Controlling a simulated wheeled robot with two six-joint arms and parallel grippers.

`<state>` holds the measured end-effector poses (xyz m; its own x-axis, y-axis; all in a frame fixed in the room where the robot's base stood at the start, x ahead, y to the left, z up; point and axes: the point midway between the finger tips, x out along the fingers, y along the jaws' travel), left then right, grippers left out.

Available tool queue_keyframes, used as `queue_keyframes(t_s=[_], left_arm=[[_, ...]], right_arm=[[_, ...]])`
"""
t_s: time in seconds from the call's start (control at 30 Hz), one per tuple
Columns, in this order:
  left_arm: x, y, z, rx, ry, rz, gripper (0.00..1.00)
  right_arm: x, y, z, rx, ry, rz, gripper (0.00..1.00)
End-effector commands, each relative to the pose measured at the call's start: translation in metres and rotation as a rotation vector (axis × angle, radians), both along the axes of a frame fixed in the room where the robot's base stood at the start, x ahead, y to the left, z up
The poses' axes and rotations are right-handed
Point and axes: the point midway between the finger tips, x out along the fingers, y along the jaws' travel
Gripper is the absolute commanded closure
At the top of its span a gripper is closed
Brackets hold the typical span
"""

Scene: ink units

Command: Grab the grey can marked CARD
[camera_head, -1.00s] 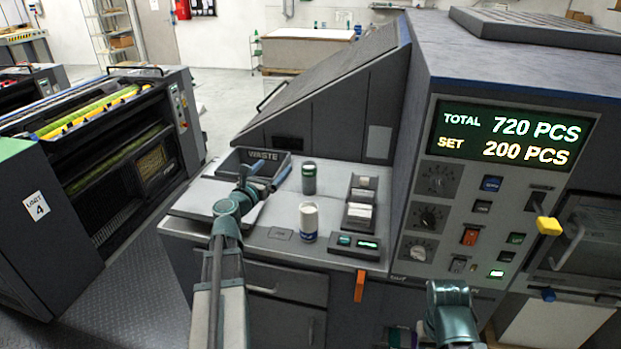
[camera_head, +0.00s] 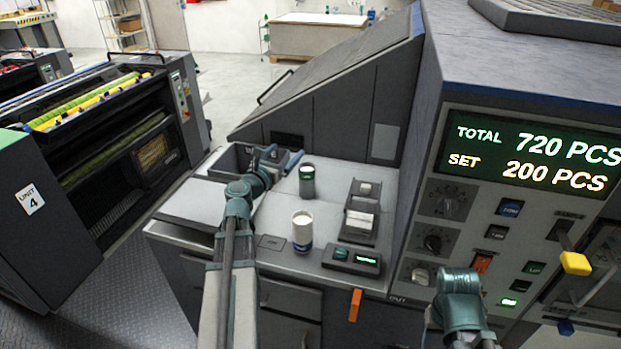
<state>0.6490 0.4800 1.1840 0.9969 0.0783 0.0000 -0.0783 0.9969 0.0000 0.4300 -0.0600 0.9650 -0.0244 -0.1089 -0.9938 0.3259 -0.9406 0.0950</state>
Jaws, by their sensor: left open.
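A dark grey-green can with a pale top (camera_head: 307,181) stands upright on the machine's worktop. A white can with a blue lower band (camera_head: 302,232) stands upright nearer to me. I cannot read CARD on either can. My left gripper (camera_head: 280,157) is open and empty, just left of the far can and in front of the dark waste bin. Its fingers point away from me, and one fingertip appears close to that can's upper left side. I cannot tell whether they touch. My right arm shows at the lower right, but its gripper fingers do not show.
The waste bin (camera_head: 233,157) sits behind my left gripper, its lettering partly covered. A dark card holder (camera_head: 360,212) and a small lit panel (camera_head: 353,259) stand right of the cans. The control console (camera_head: 480,215) rises at the right. Bare worktop (camera_head: 276,222) lies left of the white can.

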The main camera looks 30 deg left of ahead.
Motion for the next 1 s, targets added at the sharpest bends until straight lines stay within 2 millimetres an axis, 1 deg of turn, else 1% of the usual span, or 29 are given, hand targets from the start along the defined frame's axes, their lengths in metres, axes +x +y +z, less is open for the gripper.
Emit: queue_keyframes(t_s=[0.07,0.1,0.33,0.5,0.63,0.77,0.87,1.0], left_arm=[[0.000,0.000,0.000,0.000,0.000,0.000,0.00],[0.000,0.000,-0.005,0.000,0.000,0.000,0.00],[0.000,0.000,-0.021,0.000,0.000,0.000,0.00],[0.000,0.000,-0.036,0.000,0.000,0.000,0.00],[0.000,0.000,-0.056,0.000,0.000,0.000,0.00],[0.000,0.000,-0.080,0.000,0.000,0.000,0.00],[0.000,0.000,-0.103,0.000,0.000,0.000,0.00],[0.000,0.000,-0.144,0.000,0.000,0.000,0.00]], right_arm=[[0.000,0.000,0.000,0.000,0.000,0.000,0.50],[0.000,0.000,-0.005,0.000,0.000,0.000,0.50],[0.000,0.000,-0.021,0.000,0.000,0.000,0.50],[0.000,0.000,-0.036,0.000,0.000,0.000,0.50],[0.000,0.000,-0.056,0.000,0.000,0.000,0.50],[0.000,0.000,-0.080,0.000,0.000,0.000,0.50],[0.000,0.000,-0.103,0.000,0.000,0.000,0.50],[0.000,0.000,-0.144,0.000,0.000,0.001,0.50]])
